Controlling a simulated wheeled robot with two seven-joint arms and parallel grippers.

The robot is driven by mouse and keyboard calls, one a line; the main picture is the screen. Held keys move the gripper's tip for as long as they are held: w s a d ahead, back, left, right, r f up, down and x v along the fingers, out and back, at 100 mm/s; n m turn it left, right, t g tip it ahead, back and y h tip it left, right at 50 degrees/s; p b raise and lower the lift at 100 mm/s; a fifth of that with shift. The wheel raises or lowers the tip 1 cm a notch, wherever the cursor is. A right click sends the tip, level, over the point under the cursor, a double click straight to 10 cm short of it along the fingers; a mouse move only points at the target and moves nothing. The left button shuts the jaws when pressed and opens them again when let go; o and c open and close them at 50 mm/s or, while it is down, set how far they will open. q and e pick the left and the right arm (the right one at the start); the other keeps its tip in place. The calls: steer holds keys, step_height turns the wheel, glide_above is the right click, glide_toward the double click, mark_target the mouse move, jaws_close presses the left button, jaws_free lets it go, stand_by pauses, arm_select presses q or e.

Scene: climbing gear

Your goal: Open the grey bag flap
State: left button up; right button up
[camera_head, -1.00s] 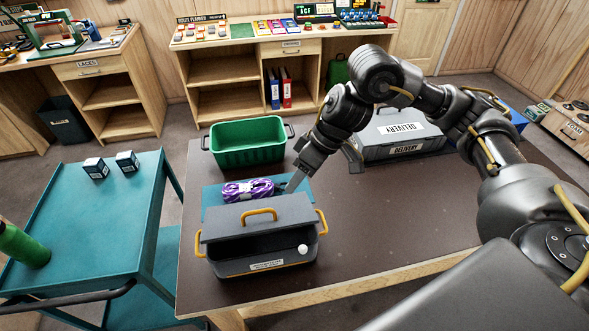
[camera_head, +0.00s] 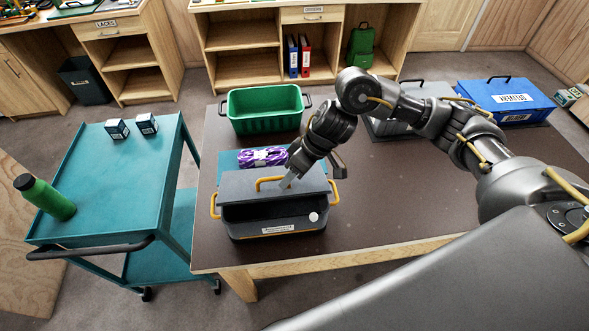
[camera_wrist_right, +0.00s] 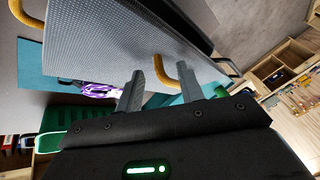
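The grey bag (camera_head: 278,228) stands on the dark table, with orange side handles and a white round button on its front right. Its grey flap (camera_head: 238,187) covers the top, with a dark gap below its front edge; an orange handle is on the flap (camera_head: 268,181). My right gripper (camera_head: 287,184) is over the flap at the right end of this handle. In the right wrist view its two fingers (camera_wrist_right: 161,90) are apart, with the flap handle (camera_wrist_right: 163,72) showing between them; I cannot tell if they touch it. My left gripper is not in view.
A purple rope bundle (camera_head: 262,157) lies just behind the bag, on a teal mat. A green crate (camera_head: 265,124) stands behind it. A grey delivery box (camera_head: 384,127) and a blue box (camera_head: 507,101) are at the back right. A teal cart (camera_head: 122,185) stands left. The table's right side is clear.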

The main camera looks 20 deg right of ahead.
steer(key=shift+c, duration=0.4)
steer(key=shift+s, duration=0.1)
jaws_close()
steer(key=shift+r, duration=0.1)
steer(key=shift+w+d+r+p, duration=0.15)
steer(key=shift+w+r+p, duration=0.3)
steer(key=shift+w, duration=0.1)
steer(key=shift+w+d+r+p, duration=0.15)
steer(key=shift+w+r+p, duration=0.2)
steer(key=shift+w, duration=0.2)
steer(key=shift+r, duration=0.1)
steer(key=shift+w+r+p, duration=0.3)
steer(key=shift+w+r, duration=0.15)
steer(key=shift+w, duration=0.15)
steer(key=shift+c, duration=1.3)
jaws_free()
steer(key=shift+f, duration=0.15)
steer(key=o, duration=0.3)
steer(key=shift+s, duration=0.1)
